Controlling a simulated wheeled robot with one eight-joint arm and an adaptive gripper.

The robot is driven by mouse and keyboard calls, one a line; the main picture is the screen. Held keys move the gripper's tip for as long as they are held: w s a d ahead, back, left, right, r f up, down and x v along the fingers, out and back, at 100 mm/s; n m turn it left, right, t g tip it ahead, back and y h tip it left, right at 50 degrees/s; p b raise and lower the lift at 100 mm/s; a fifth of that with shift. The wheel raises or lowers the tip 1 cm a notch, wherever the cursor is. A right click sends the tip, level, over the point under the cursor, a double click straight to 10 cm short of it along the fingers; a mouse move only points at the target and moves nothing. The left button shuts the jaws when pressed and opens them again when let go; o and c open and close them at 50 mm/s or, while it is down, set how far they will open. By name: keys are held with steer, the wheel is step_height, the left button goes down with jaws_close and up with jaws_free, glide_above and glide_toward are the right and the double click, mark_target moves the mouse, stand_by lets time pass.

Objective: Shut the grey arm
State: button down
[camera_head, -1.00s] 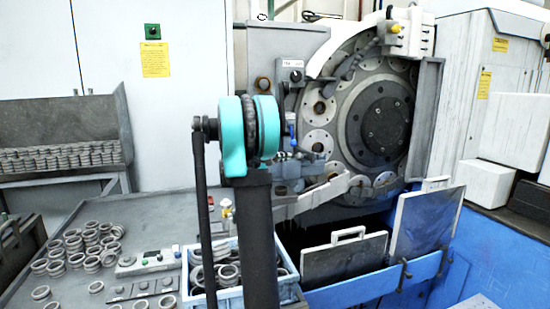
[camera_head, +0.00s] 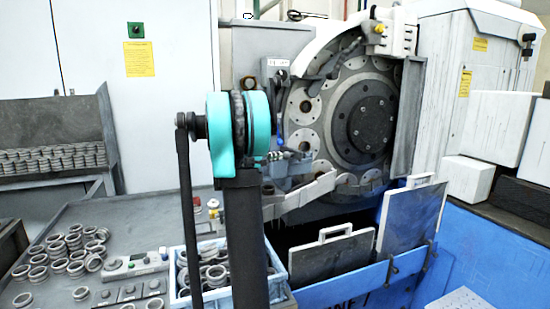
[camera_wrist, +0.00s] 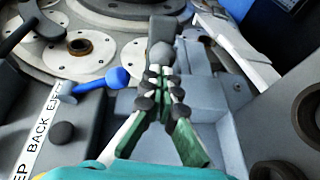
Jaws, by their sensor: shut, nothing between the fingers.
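A pale grey arm (camera_head: 302,196) reaches across the lower front of the grinder in the head view, below the big disc (camera_head: 362,122). What looks like the same arm shows at the upper right of the wrist view (camera_wrist: 235,42). I cannot tell for certain that it is the task's grey arm. My gripper (camera_wrist: 161,58) is shut and empty in the wrist view, its fingertips together over grey machine parts. The pale arm lies to the right of the tips, apart from them. In the head view my own teal-jointed arm hides part of the machine front.
A blue knob lever (camera_wrist: 117,78) is left of my fingers, beside a labelled block (camera_wrist: 50,125). Two plates with handles (camera_head: 332,258) (camera_head: 412,215) stand in the blue trough (camera_head: 350,293). A crate of rings (camera_head: 180,290) and a control box (camera_head: 135,267) are at lower left.

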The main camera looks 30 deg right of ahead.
mark_target(289, 156)
steer(key=s+d+n+t, duration=0.1)
steer(key=s+d+n+t+y, duration=0.1)
steer(key=t, duration=0.1)
steer(key=s+d+n+t, duration=0.1)
steer(key=t, duration=0.1)
steer(key=shift+d+y, duration=0.25)
steer(key=shift+y, duration=0.05)
steer(key=d+n+t, duration=0.1)
steer(key=s+d+n+t+y, duration=0.1)
steer(key=shift+t, duration=0.3)
steer(key=d, duration=1)
steer(key=shift+w, duration=0.4)
steer(key=shift+d, duration=0.1)
